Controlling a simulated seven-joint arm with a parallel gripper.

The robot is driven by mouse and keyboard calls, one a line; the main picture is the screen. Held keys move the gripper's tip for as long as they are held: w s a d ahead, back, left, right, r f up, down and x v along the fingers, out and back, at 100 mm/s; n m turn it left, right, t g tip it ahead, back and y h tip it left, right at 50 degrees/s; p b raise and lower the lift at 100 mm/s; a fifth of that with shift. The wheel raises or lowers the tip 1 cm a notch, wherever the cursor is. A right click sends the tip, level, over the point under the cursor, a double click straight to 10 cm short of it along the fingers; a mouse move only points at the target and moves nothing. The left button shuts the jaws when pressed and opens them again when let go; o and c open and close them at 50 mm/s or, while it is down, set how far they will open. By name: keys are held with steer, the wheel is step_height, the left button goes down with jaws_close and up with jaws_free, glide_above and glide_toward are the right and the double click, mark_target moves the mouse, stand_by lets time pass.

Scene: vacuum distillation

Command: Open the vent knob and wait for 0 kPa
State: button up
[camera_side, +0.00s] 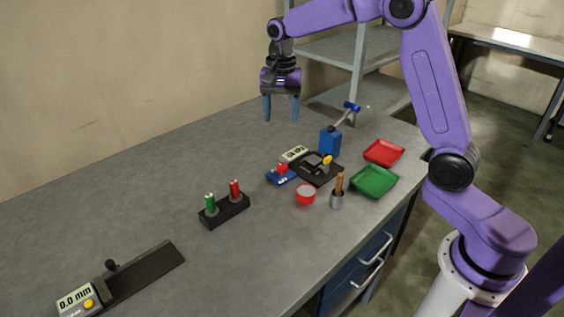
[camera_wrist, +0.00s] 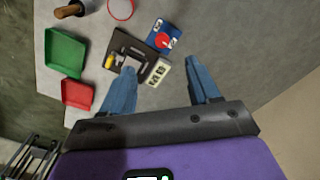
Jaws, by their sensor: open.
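Which knob is the vent knob cannot be told for certain. A yellow knob (camera_side: 327,160) stands on a dark plate (camera_side: 318,175); it also shows in the wrist view (camera_wrist: 109,62). A red knob (camera_side: 282,169) sits on a small blue base (camera_side: 279,179), left of the plate; it also shows in the wrist view (camera_wrist: 162,40). A pale display (camera_side: 294,154) lies beside them; its digits are too small to read. My gripper (camera_side: 281,115) is open and empty, high above the table behind these things. Its two blue fingers (camera_wrist: 160,68) are spread apart in the wrist view.
A blue block (camera_side: 330,143) with a raised lever stands behind the plate. Red (camera_side: 383,152) and green (camera_side: 375,181) trays lie at right. The table's left middle is clear.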

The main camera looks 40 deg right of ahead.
mark_target(282, 166)
steer(key=shift+m, duration=0.7)
steer(key=f, duration=0.6)
steer(key=w+d+f, duration=0.1)
steer(key=f, duration=0.4)
steer(key=d+f, duration=0.1)
steer(key=f, duration=0.5)
steer(key=shift+w+f, duration=0.3)
steer(key=shift+f, duration=0.05)
steer(key=c, duration=1)
